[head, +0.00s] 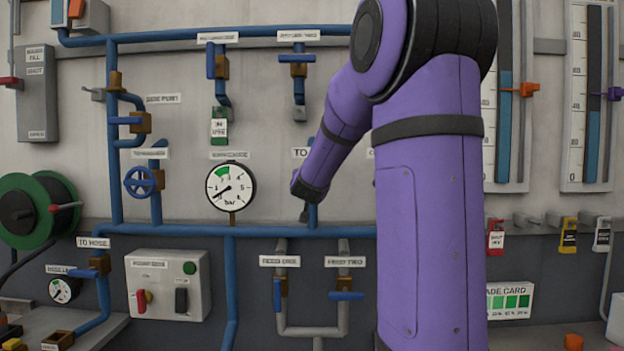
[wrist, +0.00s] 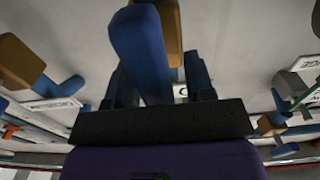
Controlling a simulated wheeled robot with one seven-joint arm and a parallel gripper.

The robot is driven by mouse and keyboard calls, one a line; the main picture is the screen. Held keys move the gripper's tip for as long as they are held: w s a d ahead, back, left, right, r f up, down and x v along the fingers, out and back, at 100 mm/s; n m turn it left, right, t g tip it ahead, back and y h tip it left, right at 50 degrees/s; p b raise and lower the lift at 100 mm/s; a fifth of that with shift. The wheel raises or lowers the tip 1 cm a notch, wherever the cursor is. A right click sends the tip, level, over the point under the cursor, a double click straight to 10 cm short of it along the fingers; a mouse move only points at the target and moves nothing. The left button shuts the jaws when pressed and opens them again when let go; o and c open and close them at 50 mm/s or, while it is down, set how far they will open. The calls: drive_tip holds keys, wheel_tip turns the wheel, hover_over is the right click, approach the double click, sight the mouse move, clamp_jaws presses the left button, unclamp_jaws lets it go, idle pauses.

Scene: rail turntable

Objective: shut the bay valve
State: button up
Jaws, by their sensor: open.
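In the wrist view my gripper (wrist: 160,82) is open. A blue lever handle (wrist: 142,45) on a brass valve body (wrist: 169,22) stands in front of it, lying between the two dark fingers as seen from there. I cannot tell whether the fingers touch it. In the head view my gripper (head: 304,212) is mostly hidden by my purple arm, close to a blue vertical pipe (head: 313,217) under a half-covered label beginning "TO" (head: 301,153). The valve there is hidden behind my arm, so its lever position cannot be read. I cannot confirm it is the bay valve.
A pressure gauge (head: 231,187) is just left of my gripper. A blue handwheel (head: 140,181) is further left. Two feed valves (head: 281,287) (head: 346,296) are below. Other lever valves (head: 221,66) (head: 297,58) are above.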

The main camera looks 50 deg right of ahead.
clamp_jaws()
drive_tip(key=shift+m, duration=0.3)
drive_tip(key=m, duration=0.3)
drive_tip(key=shift+s+d+m, duration=0.15)
drive_tip(key=shift+s+m, duration=0.05)
drive_tip(key=shift+m, duration=0.1)
drive_tip(key=shift+s+d+f+m, duration=0.15)
drive_tip(key=shift+f+m, duration=0.1)
drive_tip(key=shift+m, duration=2)
drive_tip(key=shift+s+d+f+m, duration=0.1)
drive_tip(key=shift+f+m, duration=0.2)
drive_tip(key=shift+m, duration=2)
drive_tip(key=shift+s+d+f+m, duration=0.15)
drive_tip(key=shift+f+m, duration=0.1)
drive_tip(key=shift+m, duration=2)
